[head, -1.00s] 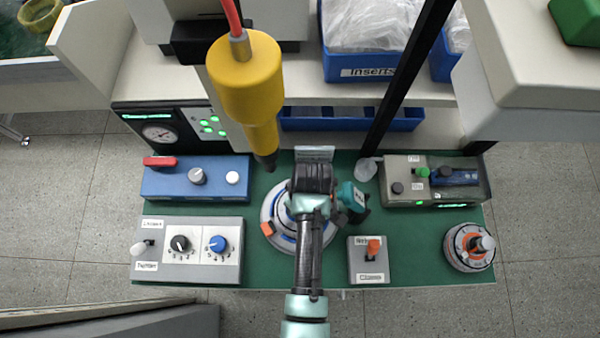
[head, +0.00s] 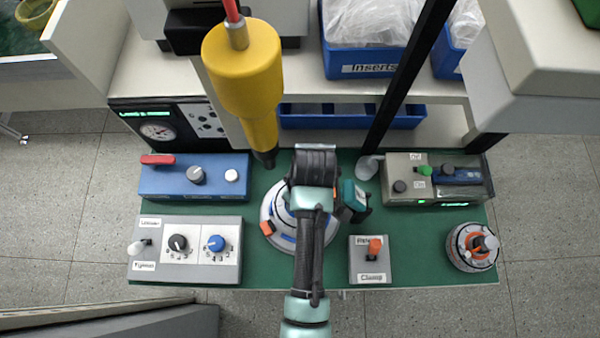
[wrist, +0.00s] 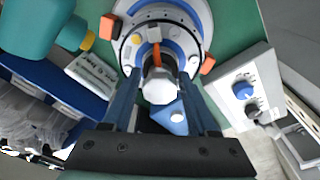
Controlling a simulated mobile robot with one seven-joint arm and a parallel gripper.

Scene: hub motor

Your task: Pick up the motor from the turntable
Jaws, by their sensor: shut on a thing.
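The turntable (head: 270,213) is a pale round base with blue and orange parts near the middle of the green bench. In the wrist view the turntable (wrist: 204,22) shows at the top. My gripper (wrist: 160,85) is above it, its two blue fingers shut on the motor (wrist: 160,90), of which a pale rounded end shows between them. An orange piece shows just beyond that end. In the head view my gripper (head: 315,160) and wrist cover the motor. I cannot tell from these views whether the motor is clear of the turntable.
A yellow hanging tool (head: 243,75) is close to the left of my wrist. A teal tool (head: 353,198) stands at the right of the turntable. Control boxes (head: 190,250) and a clamp lever box (head: 370,262) flank it. A black post (head: 410,75) rises behind right.

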